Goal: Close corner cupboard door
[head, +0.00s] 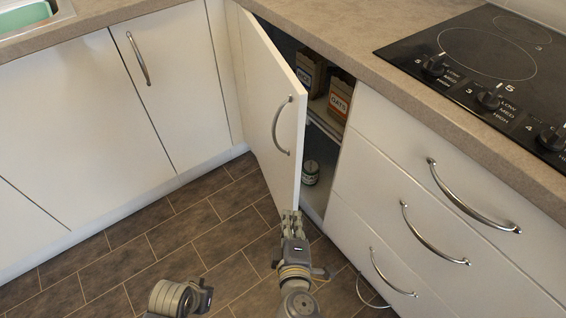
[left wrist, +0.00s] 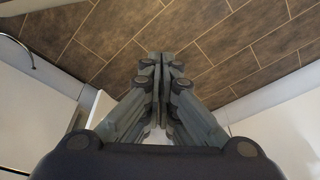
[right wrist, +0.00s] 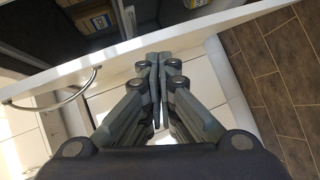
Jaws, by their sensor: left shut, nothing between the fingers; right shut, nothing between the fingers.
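The corner cupboard door (head: 262,110) is white with a curved metal handle (head: 281,126), and it stands partly open in the head view. The open cupboard (head: 316,165) shows to the right of it. My right gripper (head: 291,214) is shut and empty, near the lower free edge of the door; I cannot tell whether it touches. In the right wrist view the door's edge (right wrist: 150,44) runs across just beyond the shut fingers (right wrist: 158,58). My left gripper is shut and empty in the left wrist view (left wrist: 158,58), over the floor; its fingers are not clear in the head view.
Inside the cupboard are paper bags, one marked oats (head: 340,98), and a can (head: 311,172). Drawers with curved handles (head: 435,233) stand right, below the hob (head: 480,60). A closed cabinet (head: 170,80) stands left. The tiled floor (head: 150,250) is clear.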

